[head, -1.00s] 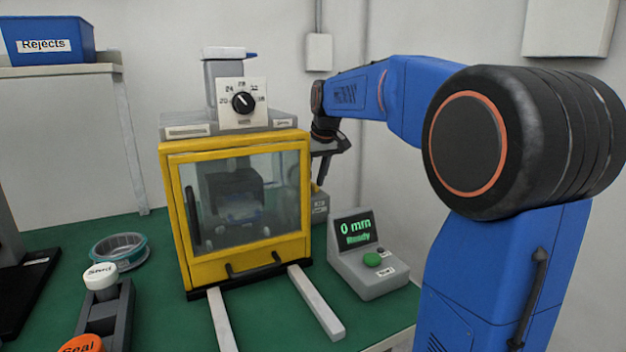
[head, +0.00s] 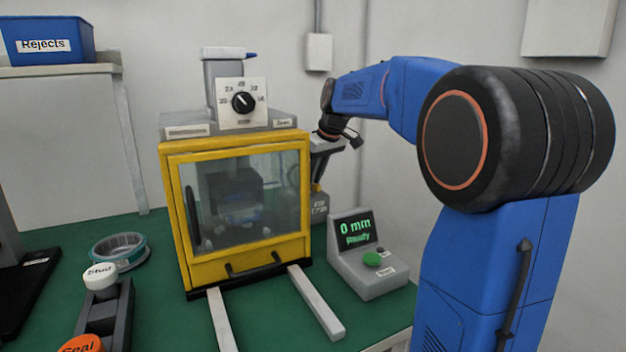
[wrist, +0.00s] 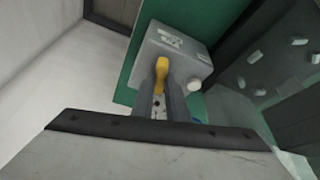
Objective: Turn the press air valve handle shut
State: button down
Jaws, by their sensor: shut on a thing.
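The air valve is a grey box (head: 320,208) with a small yellow handle (head: 316,187), to the right of the yellow press. In the wrist view the valve box (wrist: 188,52) stands ahead of my gripper (wrist: 161,90). The yellow handle (wrist: 161,72) sits between my two grey fingers, and they are shut on it. In the head view my gripper (head: 317,180) reaches down to the handle from above, partly hidden behind the press edge. The handle's exact angle is hard to tell.
The yellow press (head: 245,210) with a glass front stands just left of the valve. A grey control box (head: 367,255) showing "0 mm Ready" stands in front of it. The wall is close behind and to the right. A blue Rejects bin (head: 48,40) is on a shelf.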

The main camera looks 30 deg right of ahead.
jog(key=n, duration=0.2)
jog(key=n+g+y, duration=0.1)
jog(key=n, duration=0.1)
jog(key=n+y, duration=0.1)
jog(key=n, duration=0.1)
jog(key=shift+w+d+g, duration=0.15)
jog(key=shift+d+g, duration=0.1)
jog(key=shift+g, duration=0.05)
jog(key=n+g, duration=0.1)
jog(key=n, duration=0.2)
jog(key=n+g+y, duration=0.1)
jog(key=n, duration=0.2)
jog(key=shift+w+n, duration=0.15)
jog(key=shift+n, duration=0.15)
jog(key=c, duration=1.7)
grip_release()
jog(key=shift+c, duration=0.2)
jog(key=v, duration=1.7)
jog(key=shift+d+r, duration=0.15)
jog(key=shift+r, duration=0.05)
